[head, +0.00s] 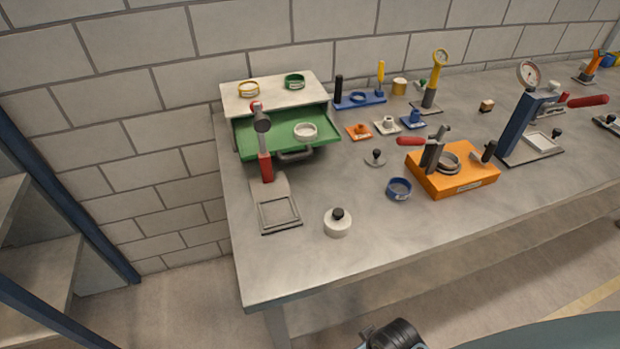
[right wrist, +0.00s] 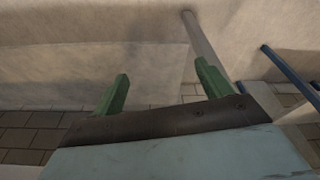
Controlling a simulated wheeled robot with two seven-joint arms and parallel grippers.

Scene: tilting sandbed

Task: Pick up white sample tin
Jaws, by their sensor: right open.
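The white sample tin (head: 305,131), a shallow round open tin, lies in the pulled-out green drawer (head: 262,137) of a small cabinet at the table's left back. My right gripper (right wrist: 161,85) shows in the right wrist view with its two green fingers wide apart and nothing between them. No tin shows in that view. In the head view a dark part of my own arm shows at the bottom edge, well away from the tin. My left gripper is in neither view.
Yellow (head: 249,89) and green (head: 294,81) tins sit on the cabinet (head: 270,97). A red-handled press (head: 266,165) stands at the drawer's front left. A white black-knobbed cylinder (head: 338,226), blue tin (head: 399,189) and orange fixture (head: 455,180) stand nearby. The front table area is clear.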

